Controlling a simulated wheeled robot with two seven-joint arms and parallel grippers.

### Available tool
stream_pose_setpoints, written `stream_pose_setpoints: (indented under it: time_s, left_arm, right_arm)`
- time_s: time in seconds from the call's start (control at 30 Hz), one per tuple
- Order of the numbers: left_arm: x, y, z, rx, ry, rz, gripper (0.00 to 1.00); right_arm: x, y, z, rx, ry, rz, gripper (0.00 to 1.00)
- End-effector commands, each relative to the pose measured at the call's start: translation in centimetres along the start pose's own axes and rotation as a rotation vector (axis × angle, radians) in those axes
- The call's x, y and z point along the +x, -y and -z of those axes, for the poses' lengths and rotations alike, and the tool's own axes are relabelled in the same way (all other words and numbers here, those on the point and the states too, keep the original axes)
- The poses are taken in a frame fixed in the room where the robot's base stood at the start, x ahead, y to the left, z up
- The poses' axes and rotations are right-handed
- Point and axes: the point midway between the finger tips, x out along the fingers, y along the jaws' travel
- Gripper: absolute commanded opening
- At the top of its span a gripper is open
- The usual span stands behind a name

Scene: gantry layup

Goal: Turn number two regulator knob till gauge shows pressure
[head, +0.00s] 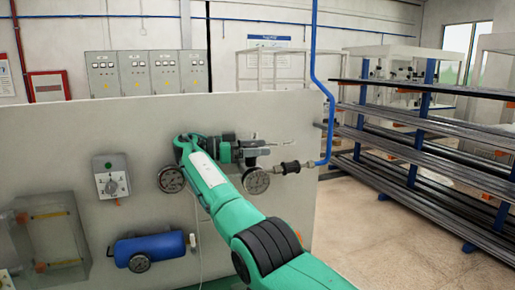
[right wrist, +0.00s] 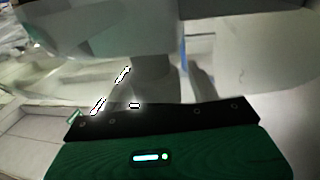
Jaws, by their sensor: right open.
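My right arm reaches up to the grey panel, and its gripper (head: 226,148) is at the row of fittings between two round gauges. The left gauge (head: 171,179) and the right gauge (head: 256,181) hang below that row; their needles are too small to read. Dark regulator fittings (head: 255,150) show just right of the gripper, partly covered by it. Which knob is number two cannot be told. The right wrist view shows the gripper's green and black body and a blurred pale grey shape (right wrist: 150,75) in front of it. My left gripper is not in view.
A blue pipe (head: 328,120) drops to a fitting right of the right gauge. A selector box (head: 111,176), a blue cylinder with a gauge (head: 150,248) and a clear case (head: 45,240) are on the left. Racks of bars (head: 430,150) stand at right beyond open floor.

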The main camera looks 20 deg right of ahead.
Motion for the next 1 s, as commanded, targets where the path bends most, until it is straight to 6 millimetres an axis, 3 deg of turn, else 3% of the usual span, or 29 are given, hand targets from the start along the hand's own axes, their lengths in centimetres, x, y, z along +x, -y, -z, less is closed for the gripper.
stream_pose_setpoints:
  time_s: [0.23, 0.4, 1.0]
  left_arm:
    - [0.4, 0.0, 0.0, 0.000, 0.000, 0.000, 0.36]
    - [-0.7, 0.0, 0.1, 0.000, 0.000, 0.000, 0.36]
    - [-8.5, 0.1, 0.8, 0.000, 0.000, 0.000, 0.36]
  right_arm:
    - [0.0, -0.1, 2.8, 0.003, -0.001, -0.001, 0.59]
    - [0.0, 0.0, 6.0, 0.001, -0.001, -0.001, 0.59]
    - [0.1, 0.0, 14.0, 0.001, 0.000, 0.000, 0.59]
